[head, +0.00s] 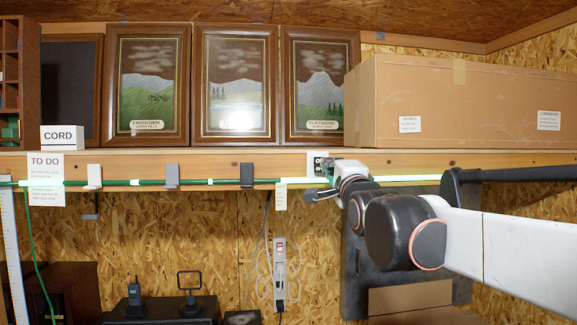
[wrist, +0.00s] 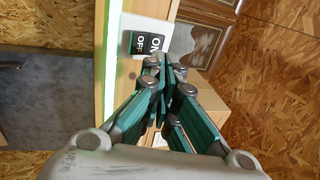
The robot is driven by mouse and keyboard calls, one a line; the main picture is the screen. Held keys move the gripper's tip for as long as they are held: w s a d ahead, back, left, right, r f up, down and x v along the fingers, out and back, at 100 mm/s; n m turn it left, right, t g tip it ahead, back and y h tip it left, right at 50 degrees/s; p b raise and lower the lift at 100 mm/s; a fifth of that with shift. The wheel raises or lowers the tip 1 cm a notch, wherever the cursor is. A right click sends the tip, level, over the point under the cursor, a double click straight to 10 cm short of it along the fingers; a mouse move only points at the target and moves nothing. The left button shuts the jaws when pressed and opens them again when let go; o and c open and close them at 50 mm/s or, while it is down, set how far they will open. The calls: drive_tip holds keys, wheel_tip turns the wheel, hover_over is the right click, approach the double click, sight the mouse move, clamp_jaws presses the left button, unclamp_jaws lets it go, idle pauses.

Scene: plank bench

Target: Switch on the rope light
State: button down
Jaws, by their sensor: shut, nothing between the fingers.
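The rope light (head: 405,179) runs along the shelf's front edge. Its right stretch looks bright pale green; to the left it is mostly dark green with short pale pieces. In the wrist view a bright pale green strip (wrist: 117,60) lies left of my gripper. A switch plate (wrist: 150,45) with ON and OFF lettering is just beyond the fingertips there, partly hidden by them. In the head view the plate (head: 315,160) is on the shelf edge. My gripper (wrist: 165,68) is shut and empty, close to the plate; contact cannot be told. It also shows in the head view (head: 312,194).
A large cardboard box (head: 450,105) and framed pictures (head: 234,85) stand on the shelf. Brackets (head: 172,175) hold the rope along the left. A power strip (head: 279,275) with a red switch hangs on the wall below. A dark panel (head: 355,280) is behind my arm.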

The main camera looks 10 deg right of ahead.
drive_tip(key=r+b+v, duration=0.2)
drive_tip(key=v, duration=0.8)
drive_tip(key=shift+s, duration=0.25)
drive_tip(key=shift+w, duration=0.1)
drive_tip(key=s+f+n+g+b, duration=0.25)
drive_tip(key=f+b, duration=0.35)
drive_tip(key=f, duration=0.7)
drive_tip(key=s+f+n+g+b, duration=0.25)
drive_tip(key=f+b, duration=0.25)
drive_tip(key=f, duration=0.8)
drive_tip(key=s+f+n+g+b, duration=0.2)
drive_tip(key=s+f+n+b, duration=0.3)
drive_tip(key=f, duration=0.7)
drive_tip(key=s+f+n+g+b, duration=0.2)
drive_tip(key=s+f+b, duration=0.2)
drive_tip(key=f, duration=0.8)
drive_tip(key=s+f+n+g+b, duration=0.2)
drive_tip(key=s+f+b, duration=0.3)
drive_tip(key=f, duration=0.7)
drive_tip(key=s+f+n+g+b, duration=0.2)
drive_tip(key=s+f+n+b, duration=0.2)
drive_tip(key=f+b, duration=0.3)
wheel_tip(320, 180, down, 6)
drive_tip(key=shift+s+a+r, duration=0.2)
drive_tip(key=shift+s, duration=0.3)
